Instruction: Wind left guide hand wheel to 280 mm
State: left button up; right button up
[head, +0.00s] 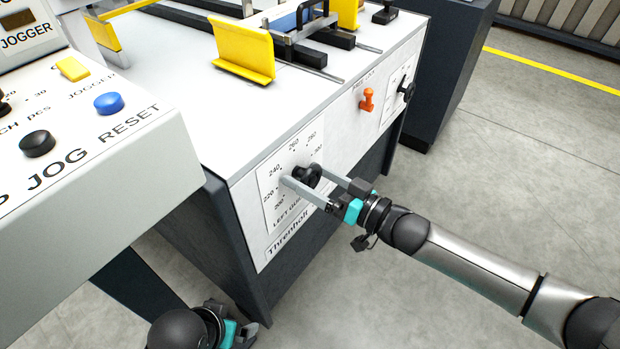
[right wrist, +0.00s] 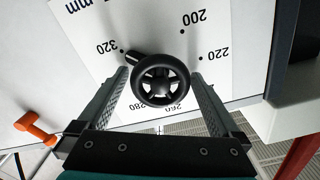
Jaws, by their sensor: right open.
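The left guide hand wheel (head: 308,174) is a small black wheel on a white dial plate (head: 270,190) on the machine's front panel. It shows spoked in the right wrist view (right wrist: 160,80), where the dial appears upside down. The 280 label shows just below the wheel in that view. My right gripper (head: 304,177) is open, one finger on each side of the wheel; contact cannot be told. My left gripper (head: 243,335) is low at the bottom edge, its fingers unclear.
An orange lever (head: 367,99) and another dial with a black knob (head: 406,90) are further right on the same panel. The grey control box (head: 95,165) with buttons juts out at left. Yellow guides (head: 245,52) stand on the table top. Floor at right is clear.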

jog(key=c, duration=1.2)
